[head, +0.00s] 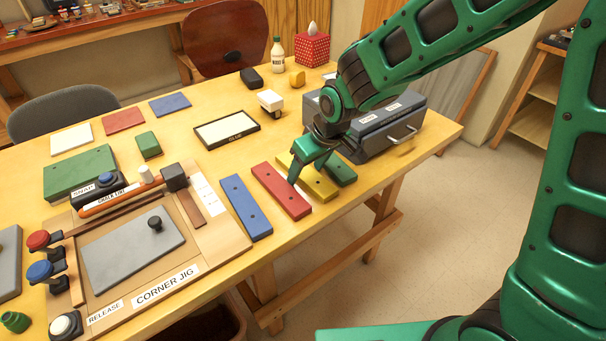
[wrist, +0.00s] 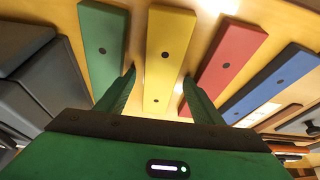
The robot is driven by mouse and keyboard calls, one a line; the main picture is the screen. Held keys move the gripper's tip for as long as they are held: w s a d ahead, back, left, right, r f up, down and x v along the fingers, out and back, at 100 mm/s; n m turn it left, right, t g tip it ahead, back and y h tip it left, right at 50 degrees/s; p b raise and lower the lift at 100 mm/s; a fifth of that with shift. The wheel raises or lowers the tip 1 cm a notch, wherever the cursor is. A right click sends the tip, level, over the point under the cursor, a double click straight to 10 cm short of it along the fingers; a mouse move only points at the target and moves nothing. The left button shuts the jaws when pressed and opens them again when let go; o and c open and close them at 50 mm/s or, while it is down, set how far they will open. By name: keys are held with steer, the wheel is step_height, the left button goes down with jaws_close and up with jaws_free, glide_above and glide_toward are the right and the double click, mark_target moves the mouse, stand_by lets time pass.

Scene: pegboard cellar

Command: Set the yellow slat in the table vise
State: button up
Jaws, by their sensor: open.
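The yellow slat (head: 321,186) lies flat on the table between the red slat (head: 281,190) and the green slat (head: 339,171). My gripper (head: 307,176) is over the yellow slat, pointing down. In the wrist view the yellow slat (wrist: 167,62) runs between my two open fingers (wrist: 158,92), with one finger towards the green slat (wrist: 103,50) and one towards the red slat (wrist: 228,57). I cannot tell how far the fingertips are above the table. No table vise can be made out for certain in either view.
A blue slat (head: 247,207) lies left of the red one. The corner jig (head: 222,236) fills the front left. A grey drawer box (head: 385,133) stands behind the slats. A tray (head: 253,137) labelled glue and small blocks are farther back. The table's front edge is close to the slats.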

steer(key=shift+c, duration=0.6)
steer(key=c, duration=1.2)
steer(key=shift+o, duration=0.2)
steer(key=shift+r, duration=0.1)
